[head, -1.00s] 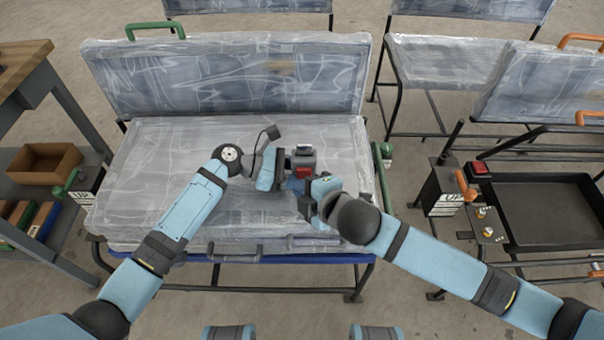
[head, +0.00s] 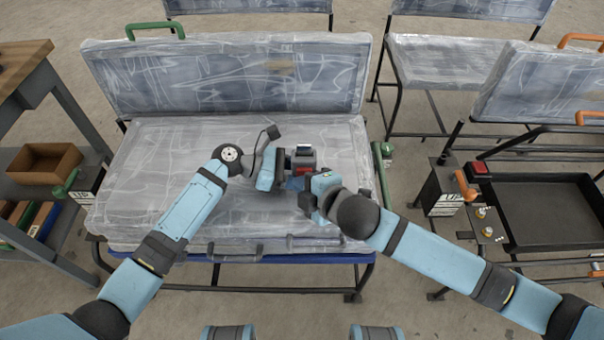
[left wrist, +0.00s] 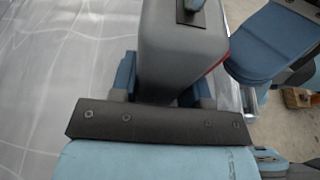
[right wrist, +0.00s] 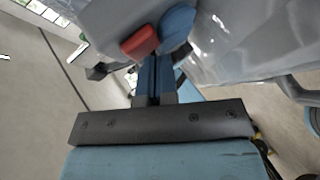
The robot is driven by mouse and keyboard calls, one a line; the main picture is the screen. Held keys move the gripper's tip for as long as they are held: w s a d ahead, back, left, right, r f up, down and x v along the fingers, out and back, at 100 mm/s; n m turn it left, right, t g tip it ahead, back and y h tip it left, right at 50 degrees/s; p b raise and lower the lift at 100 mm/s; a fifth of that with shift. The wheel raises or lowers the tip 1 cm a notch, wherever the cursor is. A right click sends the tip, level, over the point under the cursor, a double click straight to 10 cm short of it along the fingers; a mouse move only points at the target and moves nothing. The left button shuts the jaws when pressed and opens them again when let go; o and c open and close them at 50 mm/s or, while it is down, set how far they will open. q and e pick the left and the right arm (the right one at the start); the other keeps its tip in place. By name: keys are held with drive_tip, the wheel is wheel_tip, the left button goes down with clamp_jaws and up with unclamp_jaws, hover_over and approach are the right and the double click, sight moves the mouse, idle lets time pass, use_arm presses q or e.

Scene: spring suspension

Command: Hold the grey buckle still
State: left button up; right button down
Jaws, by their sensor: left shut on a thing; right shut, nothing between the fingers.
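The grey buckle (head: 303,154) with a red button sits above the right part of the plastic-covered seat. In the left wrist view the grey buckle (left wrist: 178,50) stands between the blue fingers of my left gripper (left wrist: 165,88), which is shut on it. In the head view my left gripper (head: 284,178) reaches it from the left. My right gripper (head: 302,184) is shut and empty, close in front of the buckle. In the right wrist view the fingertips (right wrist: 153,75) are together just below the red button (right wrist: 139,42); I cannot tell whether they touch the buckle.
The seat cushion (head: 160,170) is wrapped in clear plastic, with its backrest (head: 230,75) behind. Its left side is clear. Grey handles (head: 235,252) line its front edge. A wooden workbench (head: 22,62) stands left, and a black tray (head: 550,215) lies right.

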drive_tip(key=shift+w, duration=0.2)
idle(0.4)
drive_tip(key=shift+s, duration=0.7)
drive_tip(key=s, duration=0.6)
idle(2.4)
use_arm(q)
drive_tip(key=o, duration=1.1)
drive_tip(key=shift+a, duration=0.1)
